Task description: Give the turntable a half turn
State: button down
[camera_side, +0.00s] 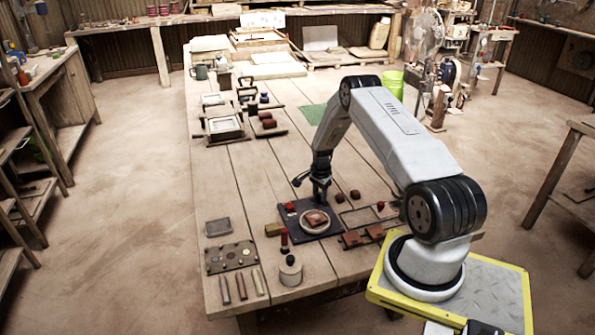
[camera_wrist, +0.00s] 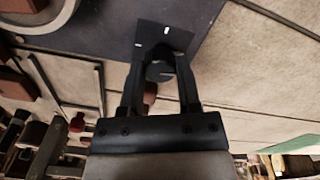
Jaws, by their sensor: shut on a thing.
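The turntable (camera_side: 305,228) is a pale round disc on a dark blue-grey base plate (camera_side: 333,235), with a reddish-brown tile (camera_side: 317,217) lying on it. In the wrist view part of the disc's rim (camera_wrist: 50,22) shows at the upper left. My gripper (camera_side: 321,198) points down at the far edge of the disc. In the wrist view my gripper (camera_wrist: 160,62) is shut on a dark round knob (camera_wrist: 160,72) between its fingers. Whether the knob is fixed to the turntable is hidden.
A red knob (camera_side: 290,206) is left of the disc and a red-topped stamp (camera_side: 284,238) stands nearer. Brown blocks (camera_side: 355,194) lie to the right. A lidded pot (camera_side: 290,270), a grey block (camera_side: 218,227) and a holed board (camera_side: 231,257) occupy the near left. The bench's middle is fairly clear.

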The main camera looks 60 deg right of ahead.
jog(key=n, duration=0.9)
jog(key=shift+n, duration=0.3)
jog(key=n, duration=1.3)
jog(key=shift+n, duration=0.3)
jog(key=n, duration=0.3)
jog(key=shift+n, duration=0.3)
jog(key=n, duration=0.3)
jog(key=shift+d+n, duration=0.1)
jog(key=shift+n, duration=2.1)
